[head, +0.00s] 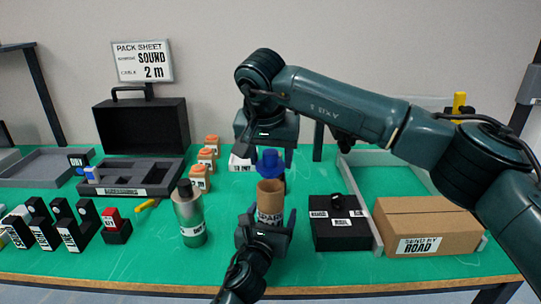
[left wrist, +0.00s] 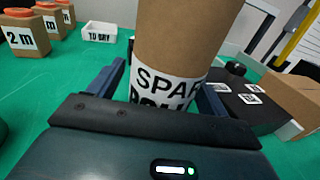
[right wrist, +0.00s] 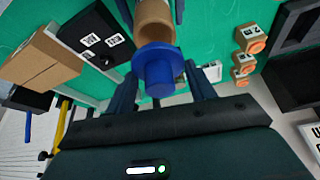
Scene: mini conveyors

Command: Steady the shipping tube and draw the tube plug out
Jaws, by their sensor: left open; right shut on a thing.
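The brown cardboard shipping tube (head: 270,197) stands upright on the green table, with a white label reading "SPAR…" in the left wrist view (left wrist: 168,45). My left gripper (head: 266,222) is open, with its fingers on either side of the tube's lower part. The blue tube plug (head: 270,164) is just above the tube's mouth, and a small gap seems to show under it. My right gripper (right wrist: 162,82) comes from above and is shut on the plug. The tube's rim shows beyond the plug in the right wrist view (right wrist: 154,14).
A black box (head: 342,236) and a cardboard carton (head: 428,215) stand to the right. Several orange-topped blocks (head: 205,160), a small white tray (left wrist: 100,32) and an open black case (head: 143,125) are behind.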

